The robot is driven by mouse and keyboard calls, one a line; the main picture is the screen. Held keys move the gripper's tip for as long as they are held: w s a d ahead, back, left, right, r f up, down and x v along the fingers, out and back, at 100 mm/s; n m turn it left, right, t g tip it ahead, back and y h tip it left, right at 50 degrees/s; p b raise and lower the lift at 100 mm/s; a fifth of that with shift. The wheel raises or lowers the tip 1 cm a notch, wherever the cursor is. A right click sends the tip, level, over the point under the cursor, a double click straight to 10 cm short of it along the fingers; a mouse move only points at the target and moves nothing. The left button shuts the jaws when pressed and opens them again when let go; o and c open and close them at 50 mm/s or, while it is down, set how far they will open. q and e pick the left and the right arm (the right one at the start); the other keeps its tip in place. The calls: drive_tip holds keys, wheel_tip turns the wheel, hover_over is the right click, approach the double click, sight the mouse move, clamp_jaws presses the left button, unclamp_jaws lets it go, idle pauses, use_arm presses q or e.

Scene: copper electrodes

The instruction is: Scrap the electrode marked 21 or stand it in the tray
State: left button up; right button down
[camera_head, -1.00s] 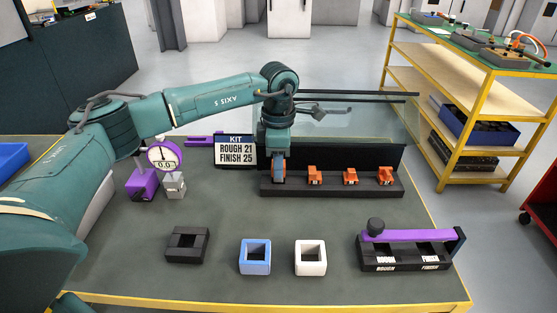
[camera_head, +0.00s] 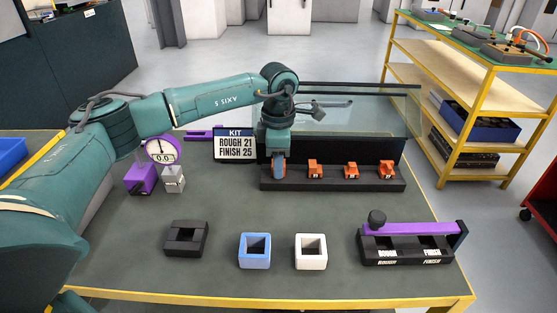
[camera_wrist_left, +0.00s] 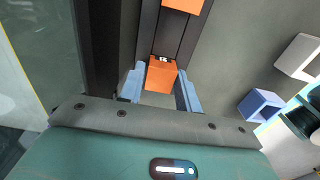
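A black rack (camera_head: 340,187) at the back of the bench holds orange electrodes, three of them in plain view: one (camera_head: 314,169), another (camera_head: 351,171) and the rightmost (camera_head: 385,173). My left gripper (camera_head: 279,172) points down at the rack's left end. In the left wrist view its blue fingers (camera_wrist_left: 160,92) stand on either side of an orange electrode (camera_wrist_left: 161,76); whether they touch it is unclear. The dark tray (camera_head: 408,257), marked ROUGH and FINISH, is at front right under a purple bar. My right gripper is out of view.
A sign (camera_head: 234,145) reads KIT, ROUGH 21, FINISH 25. A purple dial gauge (camera_head: 162,151) reads 0.0. Black (camera_head: 186,239), blue (camera_head: 255,250) and white (camera_head: 311,251) open square holders stand in front. A clear screen (camera_head: 355,118) rises behind the rack. The middle bench is clear.

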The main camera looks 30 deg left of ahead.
use_arm(q)
drive_tip(key=o, duration=0.4)
wheel_tip(320, 180, up, 13)
drive_tip(key=shift+r, duration=0.15)
idle(0.4)
